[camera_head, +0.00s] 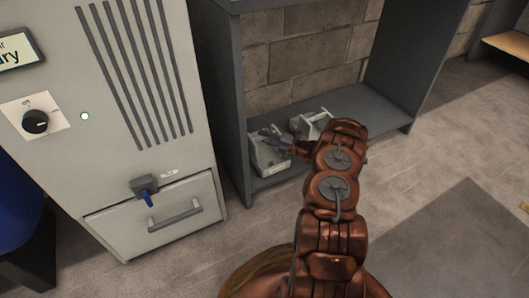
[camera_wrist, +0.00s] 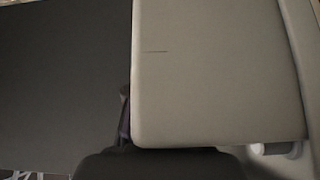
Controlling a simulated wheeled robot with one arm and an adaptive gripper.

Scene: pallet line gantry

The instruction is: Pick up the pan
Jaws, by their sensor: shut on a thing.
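A light grey pan (camera_head: 268,158), shallow and box-like, sits at the left end of the low shelf, with a small pale label on its front. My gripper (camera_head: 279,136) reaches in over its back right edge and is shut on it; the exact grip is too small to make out. In the wrist view a pale flat surface (camera_wrist: 215,75), which looks like the pan, fills the middle and right, close to the camera. A dark part of my gripper (camera_wrist: 150,163) covers the bottom. I cannot tell whether the pan is off the shelf.
A second light grey item (camera_head: 312,123) stands on the dark grey shelf (camera_head: 375,116), right of the pan. The shelf's left side panel (camera_head: 222,95) is close to the pan. A grey cabinet (camera_head: 95,100) with a drawer (camera_head: 160,218) stands left. Open floor (camera_head: 440,160) lies right.

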